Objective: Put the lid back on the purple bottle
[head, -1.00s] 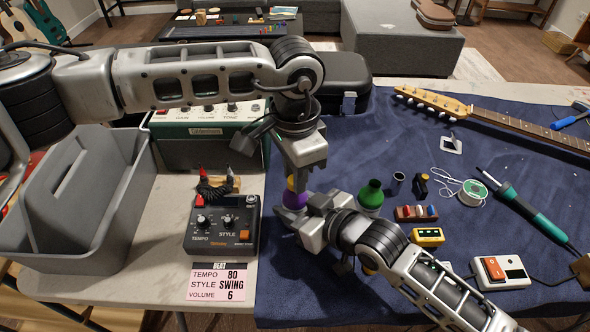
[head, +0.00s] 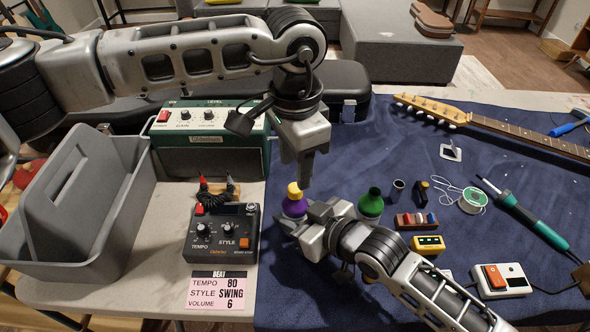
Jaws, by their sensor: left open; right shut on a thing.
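The purple bottle (head: 294,208) stands upright on the blue mat, its lower part partly hidden by my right gripper. A yellow lid (head: 294,189) sits on top of its neck; I cannot tell how tightly it is seated. My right gripper (head: 290,225) is low beside the bottle, shut on it from the front right. My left gripper (head: 304,182) is open and empty, pointing down just above and slightly right of the lid, apart from it.
A green bottle (head: 370,203) stands close to the right of my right gripper. A drum machine (head: 222,234) and a grey tote (head: 75,215) are on the left. The green amplifier (head: 210,150) is behind. A soldering iron (head: 525,215) and guitar neck (head: 510,131) lie right.

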